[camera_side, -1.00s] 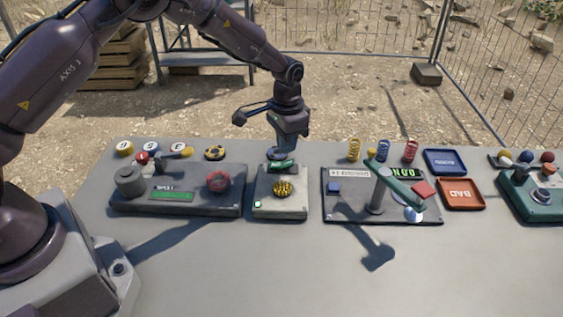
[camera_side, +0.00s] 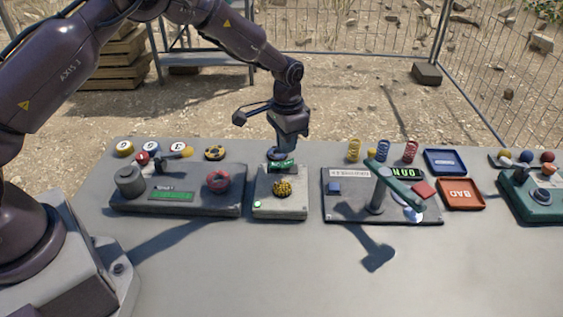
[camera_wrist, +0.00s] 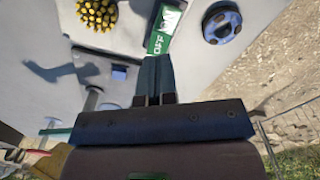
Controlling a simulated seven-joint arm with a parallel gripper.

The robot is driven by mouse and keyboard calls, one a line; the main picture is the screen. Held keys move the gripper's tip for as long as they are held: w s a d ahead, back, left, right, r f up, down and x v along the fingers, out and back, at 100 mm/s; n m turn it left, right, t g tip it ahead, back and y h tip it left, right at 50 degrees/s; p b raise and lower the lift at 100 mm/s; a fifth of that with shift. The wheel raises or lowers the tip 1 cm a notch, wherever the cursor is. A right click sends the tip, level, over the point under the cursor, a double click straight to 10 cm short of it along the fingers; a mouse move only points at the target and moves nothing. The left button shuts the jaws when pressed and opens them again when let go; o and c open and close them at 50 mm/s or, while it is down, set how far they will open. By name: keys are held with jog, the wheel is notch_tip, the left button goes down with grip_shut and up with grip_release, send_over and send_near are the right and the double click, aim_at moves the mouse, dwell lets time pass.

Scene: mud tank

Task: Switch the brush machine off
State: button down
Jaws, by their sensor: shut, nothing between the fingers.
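The brush machine is a grey box (camera_side: 265,212) in the middle of the table in the side view. A round yellow bristly brush (camera_side: 283,188) sits on its top, and a small green light (camera_side: 257,204) glows at its front left corner. A green rocker-like piece (camera_side: 281,168) with white marks is at its back edge; it also shows in the wrist view (camera_wrist: 160,30), beside the yellow brush (camera_wrist: 97,12). My gripper (camera_side: 281,153) is shut and empty, pointing down just behind or over the green piece. I cannot tell whether they touch.
Left stands a dark machine (camera_side: 125,205) with a red ring-shaped part. Right is a panel (camera_side: 345,210) with a green lever arm, then blue (camera_side: 446,161) and orange (camera_side: 460,194) trays. A black-and-yellow puck (camera_side: 215,153) lies behind. The front of the table is clear.

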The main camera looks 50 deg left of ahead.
aim_at(286, 163)
jog(key=shift+f, duration=1.85)
dwell(0.7)
jog(key=shift+r, duration=3.55)
jog(key=s+a+r+n+t, duration=0.1)
jog(key=s+r+t, duration=0.1)
jog(key=s+r, duration=0.9)
jog(key=s+a+r+n+t, duration=0.1)
jog(key=s+r+n+t, duration=0.1)
jog(key=s+r, duration=0.9)
jog(key=s+t, duration=0.1)
jog(key=s, duration=0.7)
jog(key=shift+s+a+r+t, duration=0.2)
jog(key=shift+s+r+t, duration=0.1)
jog(key=shift+r, duration=0.1)
jog(key=c, duration=1.8)
grip_release()
